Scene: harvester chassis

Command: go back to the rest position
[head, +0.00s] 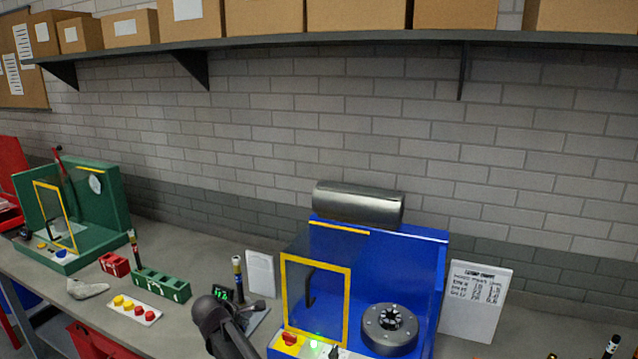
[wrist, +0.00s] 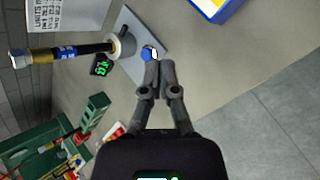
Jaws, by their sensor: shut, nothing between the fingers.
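My gripper (wrist: 160,75) shows in the wrist view with its two fingers together and nothing between them. Its tips are near a blue round button on a grey base plate (wrist: 135,32); I cannot tell whether they touch it. A dark cylinder with a gold and blue band (wrist: 70,50) is held in a round holder on this plate. In the head view my arm (head: 222,318) rises at the lower middle, beside the plate, and hides part of it. The fingertips are not clear there.
A blue machine (head: 400,260) with a yellow-framed door stands right of my arm. A green block (head: 162,285), a red block (head: 114,264), a button strip (head: 134,307) and a green machine (head: 100,205) lie to the left. A shelf (head: 350,37) with boxes hangs above.

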